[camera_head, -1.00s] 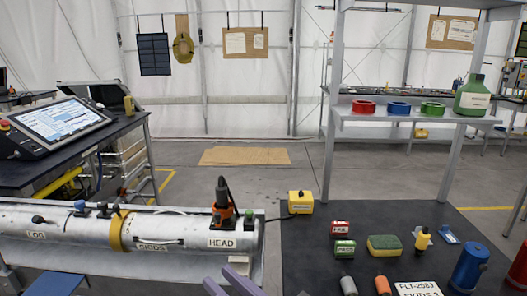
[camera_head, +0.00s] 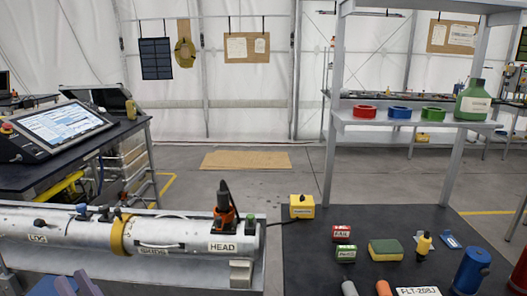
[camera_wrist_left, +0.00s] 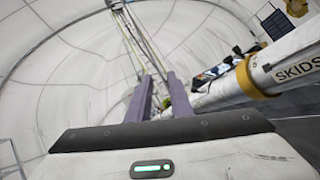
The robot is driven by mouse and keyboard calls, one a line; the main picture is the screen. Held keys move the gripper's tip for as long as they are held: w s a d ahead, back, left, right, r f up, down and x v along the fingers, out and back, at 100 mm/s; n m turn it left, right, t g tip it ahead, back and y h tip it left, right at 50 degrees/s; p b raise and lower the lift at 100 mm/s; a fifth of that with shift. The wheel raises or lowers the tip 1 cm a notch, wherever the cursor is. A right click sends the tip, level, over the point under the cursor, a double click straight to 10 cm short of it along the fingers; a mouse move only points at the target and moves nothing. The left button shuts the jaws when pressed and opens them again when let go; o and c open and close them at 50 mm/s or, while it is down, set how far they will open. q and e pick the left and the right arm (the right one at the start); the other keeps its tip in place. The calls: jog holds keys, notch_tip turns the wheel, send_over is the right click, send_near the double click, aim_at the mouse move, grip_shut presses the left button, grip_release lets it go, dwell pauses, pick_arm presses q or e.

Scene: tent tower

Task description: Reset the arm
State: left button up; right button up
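My left gripper (camera_head: 76,284) shows at the bottom left edge of the head view, with only its two purple fingertips in sight in front of the silver tube (camera_head: 190,234). In the left wrist view the fingers (camera_wrist_left: 158,90) stand apart with a narrow empty gap between them, so the gripper is open. The tube, with its yellow band and SKIDS label, lies to the right of the fingers in that view. My right gripper is not in view.
A dark table (camera_head: 310,272) at the right holds a yellow box (camera_head: 302,206), a sponge (camera_head: 385,250), a blue canister (camera_head: 471,270) and small boxes. A shelf (camera_head: 375,120) with tape rolls and a green bottle (camera_head: 473,101) stands behind. A console screen (camera_head: 64,122) is at the left.

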pick_arm(q)
jog(key=a+f+n+g+h, duration=0.1)
jog(key=a+f+n+h, duration=0.15)
jog(key=f+h, duration=1)
jog(key=s+d+f+n+g+h, duration=0.1)
jog(key=s+f+n+g, duration=0.2)
jog(key=f, duration=0.7)
jog(key=s+d+f+n+g+h, duration=0.1)
jog(key=s+f+n, duration=0.35)
jog(key=f, duration=0.55)
jog(key=s+d+f+n+g+h, duration=0.1)
jog(key=s+d+n+h, duration=0.1)
jog(key=s+n+h, duration=0.4)
jog(key=s+d+f+n+h, duration=0.1)
jog(key=s+d+f+n, duration=0.2)
jog(key=n, duration=0.5)
jog(key=d+r+n, duration=0.1)
jog(key=d+n, duration=0.3)
jog(key=d, duration=0.7)
jog(key=shift+s+d+r+t+h, duration=0.25)
jog(key=shift+d+t+h, duration=0.05)
jog(key=shift+d+h, duration=0.15)
jog(key=shift+c, duration=0.4)
